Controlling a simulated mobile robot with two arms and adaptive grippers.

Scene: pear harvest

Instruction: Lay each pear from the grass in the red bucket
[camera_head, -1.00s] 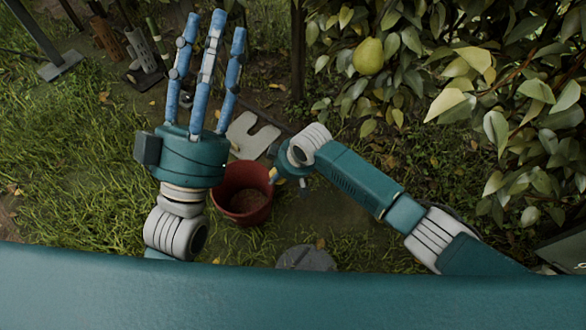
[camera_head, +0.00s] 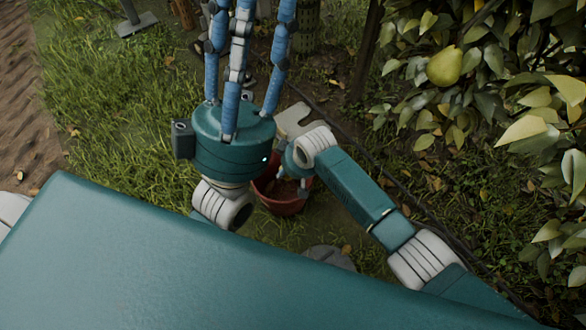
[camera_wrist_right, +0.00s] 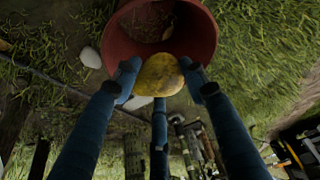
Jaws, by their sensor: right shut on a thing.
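The red bucket (camera_head: 278,203) stands on the ground between my two arms, partly hidden in the head view. Its rim (camera_wrist_right: 122,52) and brownish inside show in the right wrist view; I see no pear in the visible part. My right gripper (camera_head: 297,178) is over the right side of the bucket. In the right wrist view its blue fingers are shut on a yellow pear (camera_wrist_right: 158,74), which overlaps the near rim in the picture. My left gripper (camera_head: 243,45) is open and empty, its three fingers spread upward, tips partly cut off.
Another pear (camera_head: 444,66) hangs in the leafy tree (camera_head: 480,110) at right. A pale flat slab (camera_head: 293,122) lies behind the bucket. A grey round stone (camera_head: 328,257) lies in front of it. Open grass (camera_head: 110,130) lies at left.

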